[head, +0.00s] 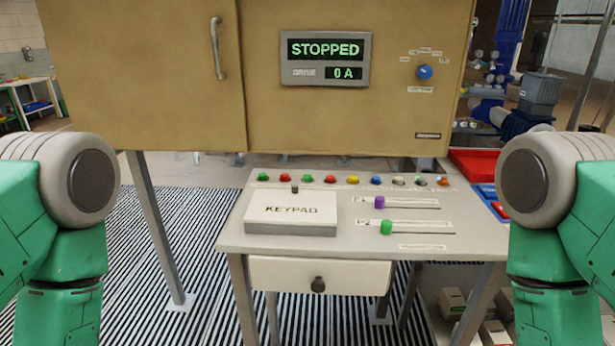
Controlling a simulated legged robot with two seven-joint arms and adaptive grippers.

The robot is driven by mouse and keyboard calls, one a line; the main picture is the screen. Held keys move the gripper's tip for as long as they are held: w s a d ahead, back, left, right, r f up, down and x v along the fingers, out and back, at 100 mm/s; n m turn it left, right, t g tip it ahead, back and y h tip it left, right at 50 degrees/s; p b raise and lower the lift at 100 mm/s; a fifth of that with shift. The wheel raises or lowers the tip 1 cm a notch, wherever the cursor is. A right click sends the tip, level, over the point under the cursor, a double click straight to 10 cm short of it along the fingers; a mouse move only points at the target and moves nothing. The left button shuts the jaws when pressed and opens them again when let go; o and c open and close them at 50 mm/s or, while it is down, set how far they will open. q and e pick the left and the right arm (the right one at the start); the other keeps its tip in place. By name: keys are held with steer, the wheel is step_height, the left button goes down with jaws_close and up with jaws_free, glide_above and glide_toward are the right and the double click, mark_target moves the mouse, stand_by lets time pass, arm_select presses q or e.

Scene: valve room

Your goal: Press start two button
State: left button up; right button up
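A row of small coloured buttons runs along the back of the panel table (230,240). From the left they are a green button (262,177), a red button (284,178), a second green button (307,177), a second red button (330,179), a yellow button (352,180), a blue button (376,181) and several paler ones. Their labels are too small to read. The display (326,60) on the tan cabinet reads STOPPED, DRIVE and 0 A. My green arms show at both sides, but neither gripper is in view.
A box marked KEYPAD (291,212) stands on the table's left. Two sliders, with a purple knob (379,202) and a green knob (386,228), lie to its right. The cabinet (140,75) hangs above the back. A blue knob (425,72) is on it.

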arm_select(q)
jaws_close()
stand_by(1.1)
